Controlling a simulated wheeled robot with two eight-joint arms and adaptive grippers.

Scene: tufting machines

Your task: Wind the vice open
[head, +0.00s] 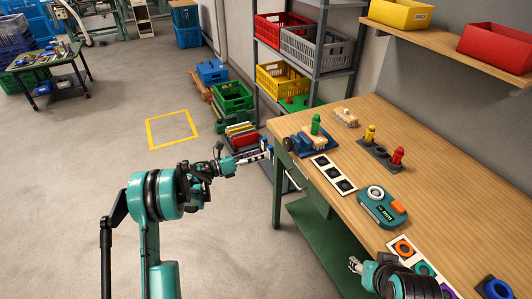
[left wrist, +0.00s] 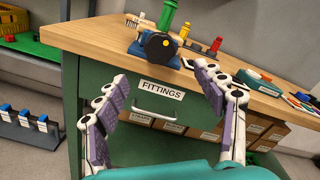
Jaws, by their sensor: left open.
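In the left wrist view the vice (left wrist: 157,48) shows end-on, with a dark round knob or handwheel (left wrist: 158,43) facing me. My left gripper (head: 267,153) is open beside the bench's left end, apart from the vice. In the left wrist view its fingers (left wrist: 161,75) are spread with nothing between them. My right gripper (head: 355,264) is low at the bench's front edge; whether it is open is unclear.
A brush (head: 346,117), a holder with yellow and red fittings (head: 380,156) and a teal device (head: 382,207) are on the bench (head: 432,172). Below its end is a drawer labelled FITTINGS (left wrist: 160,97). A shelf rack with crates (head: 318,47) stands behind.

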